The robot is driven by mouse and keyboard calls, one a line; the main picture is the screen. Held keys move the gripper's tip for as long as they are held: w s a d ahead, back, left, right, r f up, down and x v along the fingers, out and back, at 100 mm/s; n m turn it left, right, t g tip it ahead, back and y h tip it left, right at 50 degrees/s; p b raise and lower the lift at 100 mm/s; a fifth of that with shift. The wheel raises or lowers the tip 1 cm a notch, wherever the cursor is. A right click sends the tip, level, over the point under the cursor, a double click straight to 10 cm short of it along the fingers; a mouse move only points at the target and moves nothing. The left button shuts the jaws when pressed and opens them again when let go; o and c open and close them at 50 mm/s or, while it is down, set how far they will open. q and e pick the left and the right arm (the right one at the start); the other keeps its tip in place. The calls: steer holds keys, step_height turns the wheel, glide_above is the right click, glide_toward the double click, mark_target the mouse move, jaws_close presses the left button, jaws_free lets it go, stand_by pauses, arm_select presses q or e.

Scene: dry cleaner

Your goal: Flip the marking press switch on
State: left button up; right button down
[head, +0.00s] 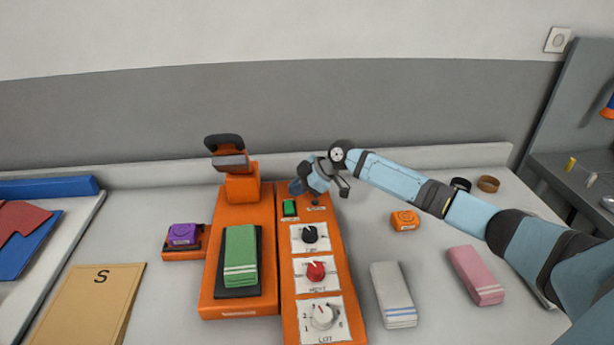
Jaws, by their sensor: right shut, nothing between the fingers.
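The orange marking press (247,213) stands on the table, with a folded green cloth (240,256) on its dark pad. Its orange control panel (292,272) lies along its right side. The panel has a green switch (289,208) near the top, then a black knob (310,234), a red knob (316,271) and a white knob (323,316). My right gripper (314,201) is shut and empty over the top end of the panel, just right of the green switch. It hides part of the panel there. I cannot tell whether it touches the panel. My left gripper is not in view.
A purple item (183,233) sits on an orange base left of the press. White (393,295) and pink (475,275) folded cloths and an orange block (405,220) lie to the right. Dark and brown rings (488,184) sit farther back.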

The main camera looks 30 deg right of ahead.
mark_target(292, 201)
steer(key=shift+w+d+f, duration=0.1)
steer(key=shift+f, duration=0.55)
steer(key=shift+w+d+f, duration=0.1)
steer(key=shift+f, duration=0.5)
steer(key=shift+w+f+g+b, duration=0.15)
steer(key=shift+f+g+b, duration=0.25)
steer(key=shift+f+b, duration=0.1)
steer(key=shift+w+f+m+g+y, duration=0.1)
steer(key=shift+f+m+g+y, duration=0.05)
steer(key=shift+m+g+y, duration=0.2)
steer(key=shift+r, duration=0.2)
